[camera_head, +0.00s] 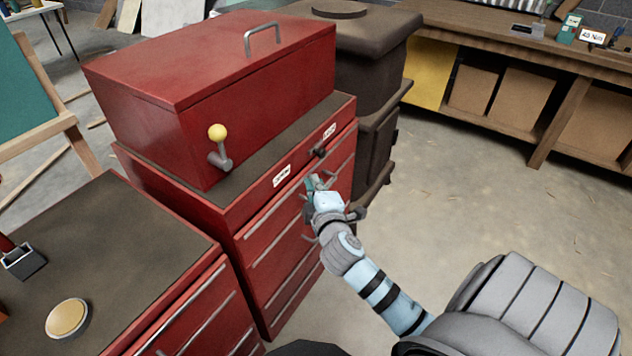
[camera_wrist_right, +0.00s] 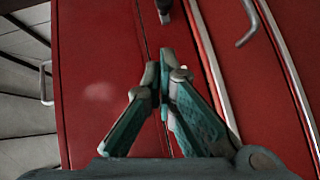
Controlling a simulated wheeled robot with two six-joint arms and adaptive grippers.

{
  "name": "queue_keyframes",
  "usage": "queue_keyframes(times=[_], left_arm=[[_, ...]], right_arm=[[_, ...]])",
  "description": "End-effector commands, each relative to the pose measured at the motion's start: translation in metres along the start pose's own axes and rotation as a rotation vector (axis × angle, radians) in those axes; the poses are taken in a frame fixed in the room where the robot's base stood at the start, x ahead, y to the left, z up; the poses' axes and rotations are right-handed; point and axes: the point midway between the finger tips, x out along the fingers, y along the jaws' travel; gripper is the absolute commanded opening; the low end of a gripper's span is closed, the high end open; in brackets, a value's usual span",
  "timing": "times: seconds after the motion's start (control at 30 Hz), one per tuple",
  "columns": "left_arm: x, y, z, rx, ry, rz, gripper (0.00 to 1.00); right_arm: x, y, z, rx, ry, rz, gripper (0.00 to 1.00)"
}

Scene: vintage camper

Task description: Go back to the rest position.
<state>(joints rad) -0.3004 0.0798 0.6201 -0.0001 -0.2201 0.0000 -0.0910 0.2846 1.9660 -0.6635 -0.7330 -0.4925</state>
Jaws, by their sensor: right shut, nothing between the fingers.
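My right gripper (camera_head: 318,184) is shut and empty in front of the red tool cabinet (camera_head: 240,213), near its upper drawers. In the right wrist view the teal fingers of this gripper (camera_wrist_right: 165,72) meet at their tips, with red drawer fronts (camera_wrist_right: 100,70) behind them. I cannot tell whether the tips touch the cabinet. My right arm reaches in from the lower right. My left gripper is not in view.
A red lidded chest (camera_head: 150,130) with a yellow-knobbed lever (camera_head: 217,133) sits on the cabinet. A small dark knob (camera_head: 319,152) is close to the gripper. A dark stove (camera_head: 365,40) stands behind. Open concrete floor (camera_head: 450,190) lies to the right, before a wooden workbench (camera_head: 490,40).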

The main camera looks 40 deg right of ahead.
Motion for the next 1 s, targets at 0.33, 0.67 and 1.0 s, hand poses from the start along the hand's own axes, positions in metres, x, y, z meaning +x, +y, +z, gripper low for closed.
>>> queue_keyframes(times=[0.33,0.67,1.0], left_arm=[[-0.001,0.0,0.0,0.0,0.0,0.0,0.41],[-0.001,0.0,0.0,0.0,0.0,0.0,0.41],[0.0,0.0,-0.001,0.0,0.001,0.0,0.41]], right_arm=[[-0.009,0.0,0.0,0.001,0.001,0.0,0.0],[-0.008,0.0,0.0,0.005,0.0,0.0,0.0],[-0.017,-0.214,0.033,0.428,-0.043,-0.45,0.0]])
